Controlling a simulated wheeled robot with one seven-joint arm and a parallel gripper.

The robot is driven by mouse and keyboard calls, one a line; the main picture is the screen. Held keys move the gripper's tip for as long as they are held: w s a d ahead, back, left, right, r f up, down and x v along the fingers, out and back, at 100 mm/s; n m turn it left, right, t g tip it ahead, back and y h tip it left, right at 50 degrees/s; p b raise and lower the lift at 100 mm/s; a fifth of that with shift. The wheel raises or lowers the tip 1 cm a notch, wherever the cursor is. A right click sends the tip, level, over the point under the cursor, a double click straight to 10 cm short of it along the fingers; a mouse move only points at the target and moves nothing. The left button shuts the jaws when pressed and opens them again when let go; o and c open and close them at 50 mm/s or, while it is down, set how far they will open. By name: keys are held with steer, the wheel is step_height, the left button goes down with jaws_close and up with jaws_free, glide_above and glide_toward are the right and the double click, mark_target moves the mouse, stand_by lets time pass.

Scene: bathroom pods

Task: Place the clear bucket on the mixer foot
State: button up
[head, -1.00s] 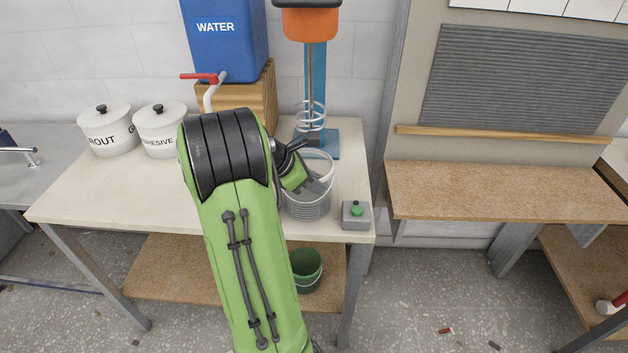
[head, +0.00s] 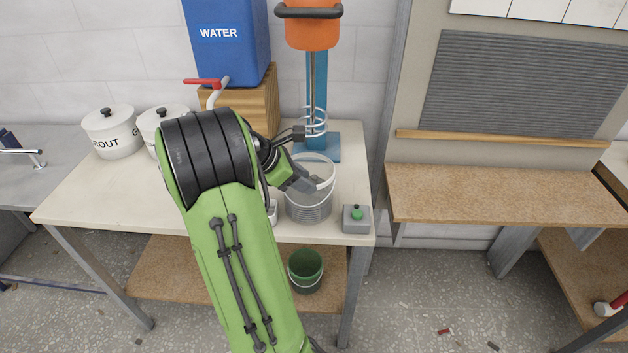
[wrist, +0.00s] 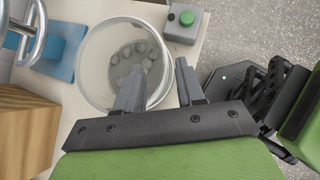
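The clear bucket (head: 309,209) stands upright on the white table, just in front of the blue mixer foot (head: 330,150). In the wrist view the bucket (wrist: 88,62) shows its open top and several round grey shapes at its bottom. The foot also shows in the wrist view (wrist: 68,42), beside the bucket.
The orange mixer head (head: 312,34) and its wire whisk (head: 314,122) hang above the foot. A grey box with a green button (head: 357,219) stands right of the bucket. The blue water tank (head: 227,45) on a wooden block (head: 252,100) and white pots (head: 111,132) stand left.

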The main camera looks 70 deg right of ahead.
steer(key=p+v, duration=0.2)
steer(key=v, duration=0.5)
steer(key=shift+r, duration=0.15)
